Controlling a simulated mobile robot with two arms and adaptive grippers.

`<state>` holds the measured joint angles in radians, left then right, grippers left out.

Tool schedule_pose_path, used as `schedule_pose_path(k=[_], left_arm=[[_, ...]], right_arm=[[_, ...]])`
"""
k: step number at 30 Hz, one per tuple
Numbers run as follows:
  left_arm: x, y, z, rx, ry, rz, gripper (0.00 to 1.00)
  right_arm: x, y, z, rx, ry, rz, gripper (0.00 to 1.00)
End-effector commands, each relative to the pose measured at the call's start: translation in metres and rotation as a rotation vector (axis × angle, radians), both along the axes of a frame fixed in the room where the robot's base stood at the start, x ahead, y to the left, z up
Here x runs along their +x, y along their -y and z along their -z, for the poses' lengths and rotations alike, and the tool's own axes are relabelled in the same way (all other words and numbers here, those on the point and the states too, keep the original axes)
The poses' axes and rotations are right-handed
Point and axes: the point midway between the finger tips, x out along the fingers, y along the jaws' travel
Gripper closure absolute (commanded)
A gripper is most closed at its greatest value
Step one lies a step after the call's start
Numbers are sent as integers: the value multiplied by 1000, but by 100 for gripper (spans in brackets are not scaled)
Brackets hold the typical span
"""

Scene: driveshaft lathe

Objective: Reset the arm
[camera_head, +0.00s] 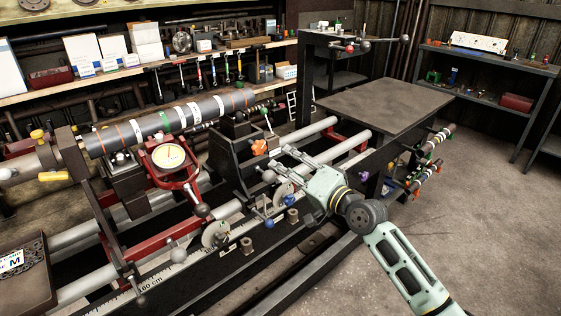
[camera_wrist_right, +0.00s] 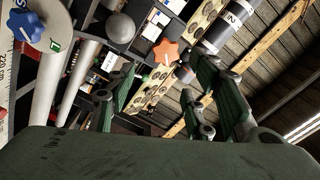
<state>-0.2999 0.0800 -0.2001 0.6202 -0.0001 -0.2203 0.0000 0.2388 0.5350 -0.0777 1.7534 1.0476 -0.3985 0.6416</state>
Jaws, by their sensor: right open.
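My right gripper (camera_head: 277,164) is in the head view, reaching in from the lower right over the front rail of the lathe. Its fingers are spread apart with nothing between them, and they point left toward the dark tailstock block (camera_head: 228,160) with an orange star knob (camera_head: 259,147). In the right wrist view the open fingers (camera_wrist_right: 165,95) show, and the orange star knob (camera_wrist_right: 165,52) appears beyond them. The fingertips look close to the knob in the head view, but I cannot tell whether they touch anything. My left gripper is not in view.
A driveshaft (camera_head: 180,120) lies along the lathe at the left. A grey table (camera_head: 378,108) stands behind my right arm. Tool shelves line the back wall. The floor at the right is clear.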

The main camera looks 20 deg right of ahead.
Motion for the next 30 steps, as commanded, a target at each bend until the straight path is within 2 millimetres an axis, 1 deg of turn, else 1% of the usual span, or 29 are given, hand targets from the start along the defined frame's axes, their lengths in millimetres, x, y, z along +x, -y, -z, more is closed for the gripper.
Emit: schedule_pose_path(k=[4,6,8,10,11,12,14,15,17,18,20,21,23,24,26,27,29,30], left_arm=[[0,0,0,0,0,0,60],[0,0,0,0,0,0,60],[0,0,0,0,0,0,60],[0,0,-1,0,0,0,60],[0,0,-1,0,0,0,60],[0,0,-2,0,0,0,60],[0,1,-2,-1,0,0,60],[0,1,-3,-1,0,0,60],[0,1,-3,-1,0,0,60],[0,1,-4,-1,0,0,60],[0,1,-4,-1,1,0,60],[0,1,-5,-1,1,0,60],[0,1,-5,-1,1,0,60],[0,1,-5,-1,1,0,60],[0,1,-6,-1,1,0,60],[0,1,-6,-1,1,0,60],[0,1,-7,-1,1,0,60],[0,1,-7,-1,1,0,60]], right_arm=[[0,0,1,0,-1,0,52],[1,1,9,-8,-11,7,52],[2,5,25,-25,-33,20,52],[2,11,58,-61,-74,43,52],[2,14,76,-83,-96,55,52],[0,18,103,-117,-130,71,52],[-6,25,147,-175,-187,93,52],[-13,29,178,-217,-227,105,52],[-25,33,223,-281,-286,115,52],[-35,35,252,-323,-326,118,52],[-54,38,295,-389,-384,115,52],[-68,39,322,-434,-422,110,52],[-91,39,362,-497,-481,96,52],[-109,39,388,-541,-520,84,52],[-137,38,425,-606,-576,58,52],[-157,36,448,-649,-612,37,52],[-190,33,481,-711,-665,0,52],[-213,31,502,-752,-700,-29,52]])
